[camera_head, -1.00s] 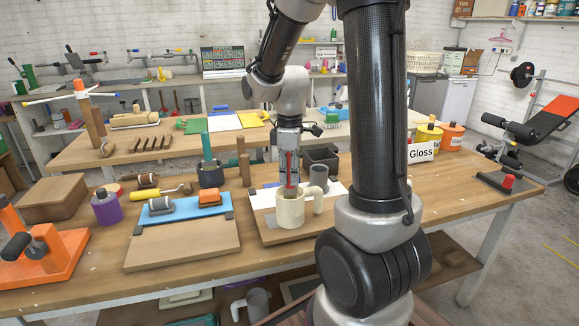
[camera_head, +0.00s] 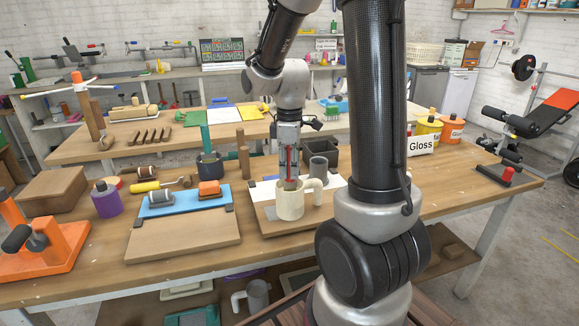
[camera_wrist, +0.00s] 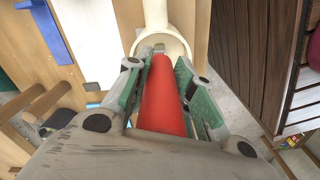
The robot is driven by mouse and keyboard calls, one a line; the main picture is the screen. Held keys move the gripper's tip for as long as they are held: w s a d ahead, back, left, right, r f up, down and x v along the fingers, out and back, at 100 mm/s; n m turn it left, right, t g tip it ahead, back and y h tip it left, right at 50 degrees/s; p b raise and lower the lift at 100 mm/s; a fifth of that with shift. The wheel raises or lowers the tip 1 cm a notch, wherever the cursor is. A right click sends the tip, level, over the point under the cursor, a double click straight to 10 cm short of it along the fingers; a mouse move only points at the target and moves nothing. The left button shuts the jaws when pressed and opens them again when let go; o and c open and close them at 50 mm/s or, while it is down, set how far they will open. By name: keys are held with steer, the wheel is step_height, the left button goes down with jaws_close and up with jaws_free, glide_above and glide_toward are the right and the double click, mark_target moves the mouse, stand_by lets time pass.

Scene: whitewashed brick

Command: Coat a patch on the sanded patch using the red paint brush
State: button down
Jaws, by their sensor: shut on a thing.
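My gripper (camera_head: 288,172) points down over a cream mug (camera_head: 291,206) and is shut on the red paint brush (camera_head: 289,160). In the wrist view the brush's red handle (camera_wrist: 164,100) lies between the green-padded fingers, pointing at the mug's opening (camera_wrist: 160,42). The brush's lower end is at or inside the mug; its bristles are hidden. The mug, handle to the right, stands at a wooden board (camera_head: 270,228) with white areas and a small grey square (camera_head: 273,213) beside the mug. I cannot tell whether that square is the sanded patch.
A grey cup (camera_head: 318,167) and a dark bin (camera_head: 322,155) stand behind the mug. To the left are a blue tray (camera_head: 180,206) on another board (camera_head: 180,238) and a dark pot (camera_head: 209,166). Paint cans and a Gloss sign (camera_head: 421,146) stand at right.

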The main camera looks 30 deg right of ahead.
steer(key=shift+f, duration=0.45)
stand_by(1.1)
step_height(320, 180, up, 7)
stand_by(0.8)
stand_by(0.7)
